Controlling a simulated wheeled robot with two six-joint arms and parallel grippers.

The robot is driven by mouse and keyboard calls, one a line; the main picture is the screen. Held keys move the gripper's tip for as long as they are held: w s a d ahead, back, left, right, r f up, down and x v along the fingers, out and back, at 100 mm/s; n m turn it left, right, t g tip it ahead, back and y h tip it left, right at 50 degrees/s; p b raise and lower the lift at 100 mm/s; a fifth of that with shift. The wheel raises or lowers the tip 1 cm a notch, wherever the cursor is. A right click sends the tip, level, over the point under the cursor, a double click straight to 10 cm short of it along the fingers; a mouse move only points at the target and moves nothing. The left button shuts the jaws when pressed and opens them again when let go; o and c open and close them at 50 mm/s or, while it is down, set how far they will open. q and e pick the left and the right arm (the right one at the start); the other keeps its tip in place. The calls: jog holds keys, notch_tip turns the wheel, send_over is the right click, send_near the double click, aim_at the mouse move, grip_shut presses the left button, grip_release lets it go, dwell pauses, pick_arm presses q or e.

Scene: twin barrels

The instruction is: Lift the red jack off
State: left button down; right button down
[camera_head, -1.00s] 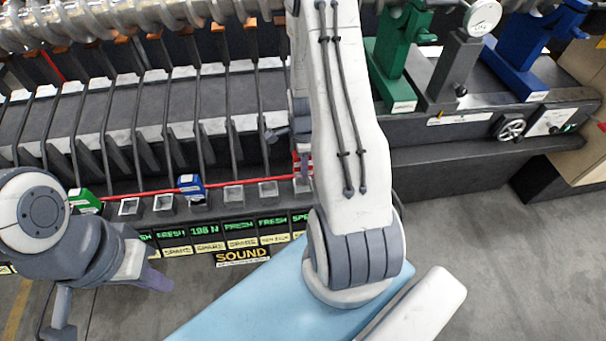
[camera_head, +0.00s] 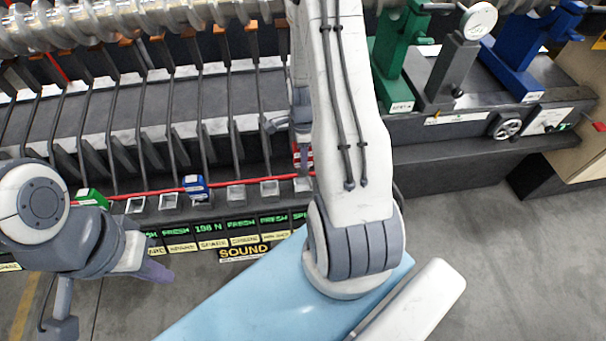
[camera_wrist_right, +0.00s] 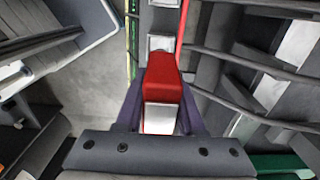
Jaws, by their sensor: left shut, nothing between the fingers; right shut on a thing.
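The red jack (camera_head: 303,157) shows in the head view at the right end of the row of small jacks and sockets, partly hidden by my right arm. In the right wrist view the red jack (camera_wrist_right: 163,75) has a pale silver face and sits between the two fingers of my right gripper (camera_wrist_right: 160,115), which is shut on it. In the head view my right gripper (camera_head: 301,138) is mostly hidden behind its arm. I cannot tell whether the jack touches its seat. My left gripper (camera_head: 160,273) is shut and empty at the lower left, apart from the rack.
A blue jack (camera_head: 195,186) and a green jack (camera_head: 91,198) stand along the red rail (camera_head: 150,192). Dark levers (camera_head: 200,120) rise behind. Green (camera_head: 400,60) and blue (camera_head: 525,55) stands are at upper right. Open floor lies at lower right.

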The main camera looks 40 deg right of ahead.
jog(key=shift+r+p, duration=0.9)
jog(key=shift+r, duration=0.4)
